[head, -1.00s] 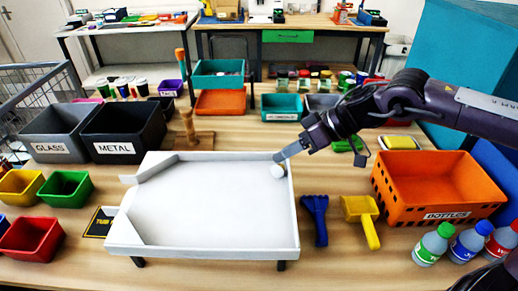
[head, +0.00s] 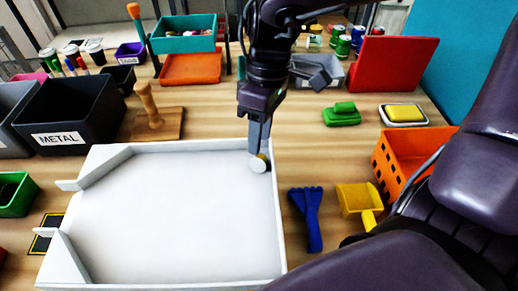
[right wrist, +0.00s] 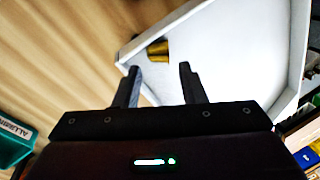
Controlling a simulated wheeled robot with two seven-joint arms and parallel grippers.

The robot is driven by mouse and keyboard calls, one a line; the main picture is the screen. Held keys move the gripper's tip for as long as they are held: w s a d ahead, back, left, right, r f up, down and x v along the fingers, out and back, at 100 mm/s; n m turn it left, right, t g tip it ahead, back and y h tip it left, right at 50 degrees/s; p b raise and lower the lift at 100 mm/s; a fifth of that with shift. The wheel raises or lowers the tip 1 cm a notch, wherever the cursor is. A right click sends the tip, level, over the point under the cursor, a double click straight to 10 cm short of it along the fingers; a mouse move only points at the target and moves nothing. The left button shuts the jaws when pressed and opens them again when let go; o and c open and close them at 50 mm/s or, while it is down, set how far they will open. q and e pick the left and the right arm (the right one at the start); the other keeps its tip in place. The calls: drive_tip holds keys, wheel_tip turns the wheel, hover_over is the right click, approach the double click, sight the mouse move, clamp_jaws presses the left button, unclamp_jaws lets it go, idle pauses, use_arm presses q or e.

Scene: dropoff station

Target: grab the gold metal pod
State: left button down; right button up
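The gold metal pod (head: 258,164) lies inside the white tray (head: 170,215), against its far right corner. In the head view its pale round end faces me and only a sliver of gold shows. In the right wrist view the gold side of the pod (right wrist: 158,49) shows by the white tray wall, just beyond the fingertips. My right gripper (right wrist: 160,68) is open, with nothing between its fingers. In the head view the right gripper (head: 260,148) points down, right at the pod; whether it touches cannot be told. My left gripper is not in view.
A blue brush-like tool (head: 309,215) and a yellow scoop (head: 360,203) lie right of the tray. An orange crate (head: 395,165) stands further right. A wooden peg stand (head: 152,115) and a black METAL bin (head: 75,112) stand at the left. Bare table lies beyond the tray.

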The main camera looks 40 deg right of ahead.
sight(260, 161)
drive_tip(key=x, duration=0.3)
drive_tip(key=shift+f, duration=0.3)
drive_tip(key=c, duration=0.7)
drive_tip(key=shift+r, duration=0.1)
drive_tip(key=shift+c, duration=0.2)
